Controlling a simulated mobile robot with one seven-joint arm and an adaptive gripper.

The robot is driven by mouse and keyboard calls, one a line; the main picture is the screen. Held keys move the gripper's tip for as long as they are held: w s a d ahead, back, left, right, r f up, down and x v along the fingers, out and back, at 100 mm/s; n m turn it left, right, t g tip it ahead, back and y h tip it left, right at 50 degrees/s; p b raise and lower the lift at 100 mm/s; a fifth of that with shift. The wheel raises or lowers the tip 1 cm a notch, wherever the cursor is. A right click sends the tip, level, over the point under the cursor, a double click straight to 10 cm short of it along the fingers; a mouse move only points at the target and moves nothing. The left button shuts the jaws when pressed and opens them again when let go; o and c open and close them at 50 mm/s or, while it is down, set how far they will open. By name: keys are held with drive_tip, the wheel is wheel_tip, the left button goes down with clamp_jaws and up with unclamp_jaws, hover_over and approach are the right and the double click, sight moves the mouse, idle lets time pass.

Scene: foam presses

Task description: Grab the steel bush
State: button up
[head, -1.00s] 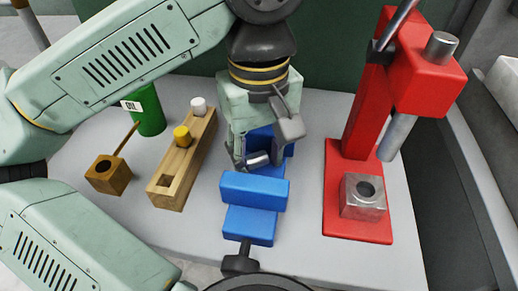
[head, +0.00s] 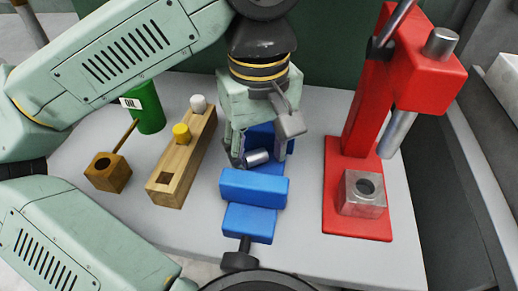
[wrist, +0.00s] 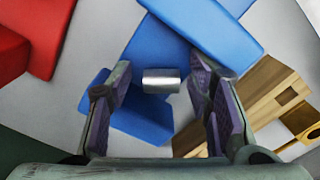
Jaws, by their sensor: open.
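The steel bush (head: 257,157) is a short shiny cylinder lying on its side at the blue vise (head: 254,188). In the wrist view the steel bush (wrist: 161,80) shows over the vise's blue surface (wrist: 160,40), between my two fingers and a little beyond their tips. My gripper (head: 262,155) is open above the vise, with its fingers on either side of the bush. In the wrist view my gripper (wrist: 163,90) shows a clear gap between each purple-padded finger and the bush.
A red press (head: 335,200) with a steel block (head: 362,205) on its base stands to the right. A wooden rack (head: 168,190) with a yellow and a white piece, a small wooden block (head: 108,178) and a green oil can (head: 152,115) stand to the left.

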sight(259, 159)
drive_tip(key=shift+r, duration=3.8)
drive_tip(key=shift+o, duration=0.5)
drive_tip(key=shift+s+d, duration=0.1)
